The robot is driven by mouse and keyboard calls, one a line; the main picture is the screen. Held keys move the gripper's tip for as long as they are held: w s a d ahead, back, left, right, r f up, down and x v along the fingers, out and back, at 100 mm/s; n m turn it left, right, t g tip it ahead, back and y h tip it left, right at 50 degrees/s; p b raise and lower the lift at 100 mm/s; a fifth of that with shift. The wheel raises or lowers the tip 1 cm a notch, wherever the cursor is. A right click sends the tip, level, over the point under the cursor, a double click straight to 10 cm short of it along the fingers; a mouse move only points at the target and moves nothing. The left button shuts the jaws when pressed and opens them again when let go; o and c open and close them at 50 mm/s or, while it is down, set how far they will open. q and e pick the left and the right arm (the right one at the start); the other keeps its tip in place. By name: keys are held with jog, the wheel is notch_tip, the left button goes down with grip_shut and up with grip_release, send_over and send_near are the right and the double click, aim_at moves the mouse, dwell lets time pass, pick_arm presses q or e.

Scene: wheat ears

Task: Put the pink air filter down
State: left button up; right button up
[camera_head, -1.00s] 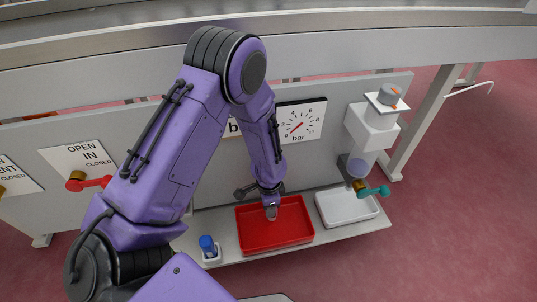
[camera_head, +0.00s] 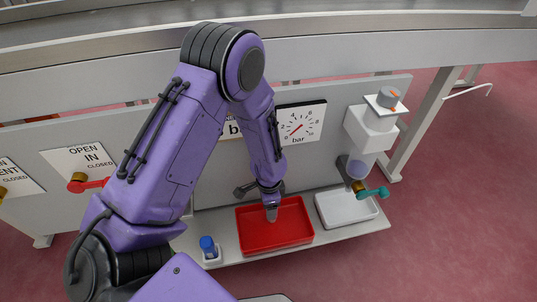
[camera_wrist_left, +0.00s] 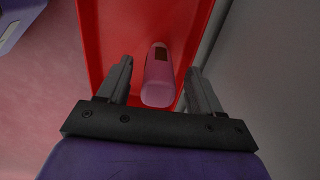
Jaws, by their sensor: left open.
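The pink air filter (camera_wrist_left: 158,82) shows in the left wrist view as a pink cylinder with a dark patch. It lies in the red tray (camera_wrist_left: 95,45), between the two fingers but with gaps on both sides. My left gripper (camera_wrist_left: 160,85) is open around it and does not touch it. In the head view my left gripper (camera_head: 271,213) points down into the red tray (camera_head: 290,236), near its back edge. The filter cannot be made out clearly there. My right gripper is in neither view.
A white tray (camera_head: 347,212) stands right of the red one, beneath a filter housing (camera_head: 372,128) with a teal-handled valve (camera_head: 373,192). A blue-topped item (camera_head: 208,246) stands left of the red tray. A grey panel with a gauge (camera_head: 300,122) rises behind.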

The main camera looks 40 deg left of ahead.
pick_arm(q)
notch_tip(320, 180, up, 9)
jog(key=p, duration=0.4)
jog(key=shift+r+p, duration=0.4)
jog(key=shift+r, duration=0.1)
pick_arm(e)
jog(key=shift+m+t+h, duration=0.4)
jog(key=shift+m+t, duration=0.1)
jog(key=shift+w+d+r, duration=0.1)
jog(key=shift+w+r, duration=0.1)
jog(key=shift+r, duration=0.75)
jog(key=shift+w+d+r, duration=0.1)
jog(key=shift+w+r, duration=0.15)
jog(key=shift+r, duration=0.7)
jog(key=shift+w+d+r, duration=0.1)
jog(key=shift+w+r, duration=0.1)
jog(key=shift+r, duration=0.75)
